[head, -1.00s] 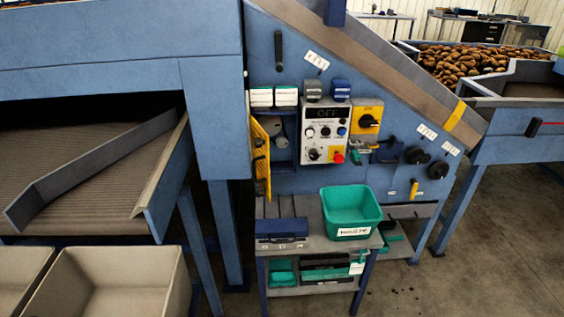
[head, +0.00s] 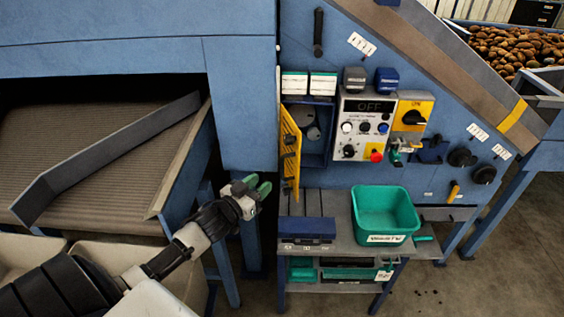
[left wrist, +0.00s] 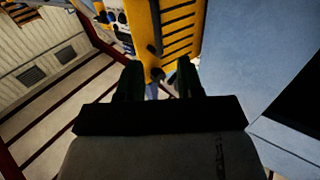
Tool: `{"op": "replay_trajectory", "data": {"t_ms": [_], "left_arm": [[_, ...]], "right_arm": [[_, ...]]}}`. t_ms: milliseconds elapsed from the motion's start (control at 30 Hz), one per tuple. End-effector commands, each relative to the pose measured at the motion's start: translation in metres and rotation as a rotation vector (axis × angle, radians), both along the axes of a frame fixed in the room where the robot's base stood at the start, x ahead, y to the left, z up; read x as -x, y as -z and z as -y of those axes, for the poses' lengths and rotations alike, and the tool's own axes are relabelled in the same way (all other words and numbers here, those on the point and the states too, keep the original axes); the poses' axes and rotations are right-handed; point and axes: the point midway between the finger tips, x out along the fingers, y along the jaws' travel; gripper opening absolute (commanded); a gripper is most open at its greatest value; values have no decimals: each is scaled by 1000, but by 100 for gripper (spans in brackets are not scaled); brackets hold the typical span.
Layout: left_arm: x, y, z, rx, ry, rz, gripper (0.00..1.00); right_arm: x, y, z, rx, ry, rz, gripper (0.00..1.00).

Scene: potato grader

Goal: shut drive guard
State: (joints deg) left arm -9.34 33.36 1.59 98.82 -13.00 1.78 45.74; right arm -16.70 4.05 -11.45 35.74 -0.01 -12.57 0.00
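The yellow drive guard (head: 290,150) stands swung open on the left side of its recess (head: 318,130) in the blue machine panel. Round drive parts show inside the recess. My left gripper (head: 258,188) is left of the guard and a little below its middle, apart from it in the head view. Its green fingers are parted and nothing shows between them. In the left wrist view the slotted yellow guard (left wrist: 180,30) is ahead of the fingers (left wrist: 160,80), with a dark latch or handle on it. My right gripper is not in view.
Right of the recess is a control box (head: 365,128) with an OFF display, knobs and a red button. Below stands a bench (head: 338,235) with a green tub (head: 385,212). A blue machine post (head: 240,100) is behind my left gripper.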

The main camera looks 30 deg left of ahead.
Motion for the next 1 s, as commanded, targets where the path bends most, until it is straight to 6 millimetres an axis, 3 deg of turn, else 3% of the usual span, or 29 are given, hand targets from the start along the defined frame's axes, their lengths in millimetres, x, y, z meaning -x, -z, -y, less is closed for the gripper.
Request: {"op": "replay_trajectory", "data": {"t_ms": [267, 500, 933, 1000], "left_arm": [[-51, -3, 4, -1, -2, 1, 37], [-87, -1, 8, -1, -2, 0, 37], [-98, 0, 9, -1, -1, -2, 37], [-98, 0, 9, -1, -1, -2, 29]], "right_arm": [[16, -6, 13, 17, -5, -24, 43], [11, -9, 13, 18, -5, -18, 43], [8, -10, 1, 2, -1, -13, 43], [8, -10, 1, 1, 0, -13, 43]]}}
